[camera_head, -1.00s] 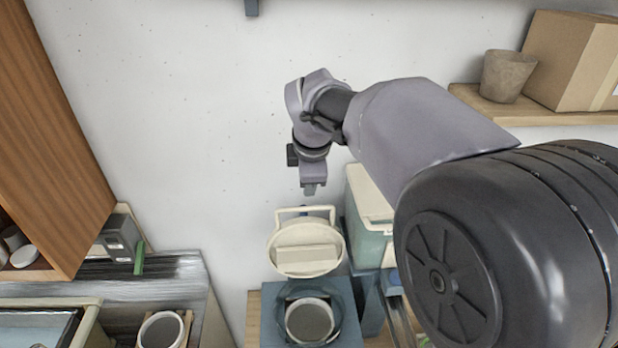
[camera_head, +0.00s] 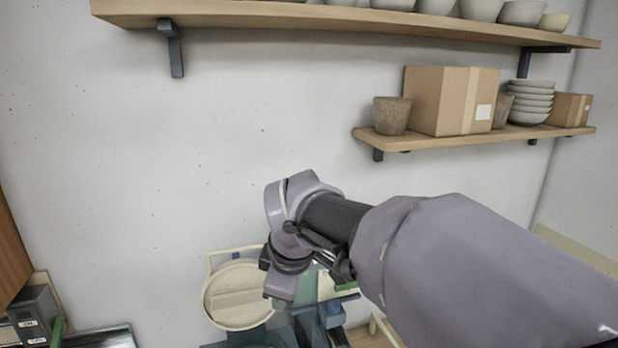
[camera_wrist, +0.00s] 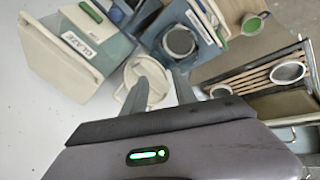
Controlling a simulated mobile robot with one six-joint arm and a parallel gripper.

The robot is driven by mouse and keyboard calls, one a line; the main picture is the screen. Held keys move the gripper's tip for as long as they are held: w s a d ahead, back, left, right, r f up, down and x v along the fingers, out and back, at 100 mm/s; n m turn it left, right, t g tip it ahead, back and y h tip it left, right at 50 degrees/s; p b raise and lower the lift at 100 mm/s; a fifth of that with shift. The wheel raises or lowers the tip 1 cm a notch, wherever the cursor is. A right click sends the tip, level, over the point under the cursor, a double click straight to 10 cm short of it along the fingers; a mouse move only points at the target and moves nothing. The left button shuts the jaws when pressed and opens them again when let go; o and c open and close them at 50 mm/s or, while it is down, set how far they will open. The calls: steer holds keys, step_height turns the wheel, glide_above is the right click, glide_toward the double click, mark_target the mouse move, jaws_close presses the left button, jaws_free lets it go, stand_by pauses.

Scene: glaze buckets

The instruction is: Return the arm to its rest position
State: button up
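My arm reaches across the head view from the lower right, bent at the wrist. My gripper (camera_head: 281,300) hangs down in front of the white wall and overlaps the round cream lid (camera_head: 238,296) in the picture. Its fingers are too small to read there. In the wrist view my gripper (camera_wrist: 162,78) shows two grey fingers apart with nothing held between them. The cream lid or ring (camera_wrist: 147,82) shows behind the fingers, partly hidden by them.
A box labelled GLAZE (camera_wrist: 75,45) and several buckets stand below. A wall shelf (camera_head: 470,138) carries a cardboard box (camera_head: 450,100), a brown pot (camera_head: 391,115) and stacked bowls (camera_head: 530,103). A higher shelf (camera_head: 330,17) holds more bowls. The wall space left of my arm is clear.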

steer(key=s+d+f+m+b, duration=0.5)
steer(key=s+f+b, duration=0.3)
steer(key=f+b, duration=0.2)
steer(key=s+d+f+m+b, duration=0.5)
steer(key=s+f+m+b, duration=0.3)
steer(key=f, duration=0.6)
steer(key=s+d+f+m+b, duration=0.5)
steer(key=s+f+m+b, duration=0.2)
steer(key=f+b, duration=0.5)
steer(key=shift+s+f+t+b, duration=0.25)
steer(key=shift+s+t+b, duration=0.25)
steer(key=shift+s, duration=0.4)
